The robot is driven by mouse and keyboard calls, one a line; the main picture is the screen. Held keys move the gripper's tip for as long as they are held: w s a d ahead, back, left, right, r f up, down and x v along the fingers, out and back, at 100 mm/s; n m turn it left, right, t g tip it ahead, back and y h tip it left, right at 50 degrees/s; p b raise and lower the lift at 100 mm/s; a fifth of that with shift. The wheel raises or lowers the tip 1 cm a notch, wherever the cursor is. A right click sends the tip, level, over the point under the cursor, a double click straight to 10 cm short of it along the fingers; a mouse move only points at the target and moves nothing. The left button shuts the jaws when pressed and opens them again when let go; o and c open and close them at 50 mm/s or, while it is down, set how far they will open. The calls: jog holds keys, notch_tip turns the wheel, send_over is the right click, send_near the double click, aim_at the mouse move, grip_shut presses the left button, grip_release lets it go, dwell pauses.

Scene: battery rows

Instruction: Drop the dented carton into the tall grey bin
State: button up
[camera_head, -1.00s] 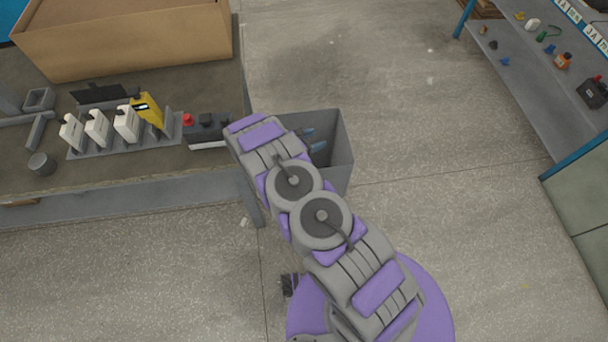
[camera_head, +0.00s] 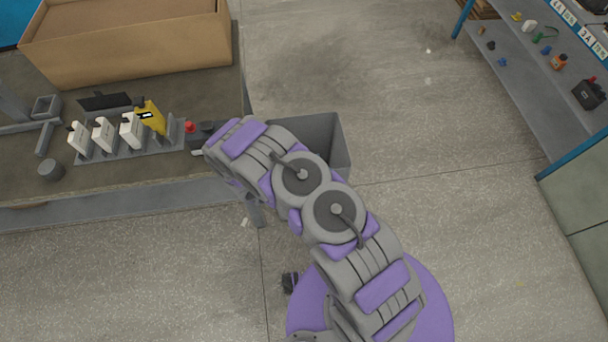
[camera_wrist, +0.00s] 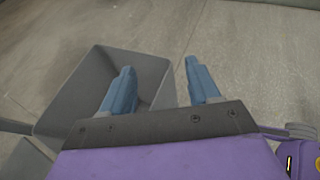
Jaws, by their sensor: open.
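The tall grey bin (camera_head: 335,140) stands on the floor against the right end of the workbench, partly covered by my arm. In the wrist view the bin (camera_wrist: 70,90) is open at the top, and the part of its inside that shows looks bare. My gripper (camera_wrist: 159,70) has two blue fingers, spread apart with nothing between them. The left finger overlaps the bin opening; the right one shows past the bin's right rim, over floor. In the head view the fingers are hidden behind my arm. I cannot pick out a dented carton for certain in either view.
A large open cardboard box (camera_head: 130,55) sits at the back of the bench (camera_head: 110,180). A rack holds several white packs (camera_head: 104,135) and a yellow one (camera_head: 151,117). A dark block with a red knob (camera_head: 190,128) is beside my arm. Shelving (camera_head: 530,90) stands right; floor between is clear.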

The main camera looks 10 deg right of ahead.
jog(key=s, duration=0.3)
jog(key=shift+s+a+r+p, duration=0.2)
jog(key=shift+s+p, duration=0.1)
jog(key=shift+s, duration=0.1)
jog(key=shift+d, duration=0.1)
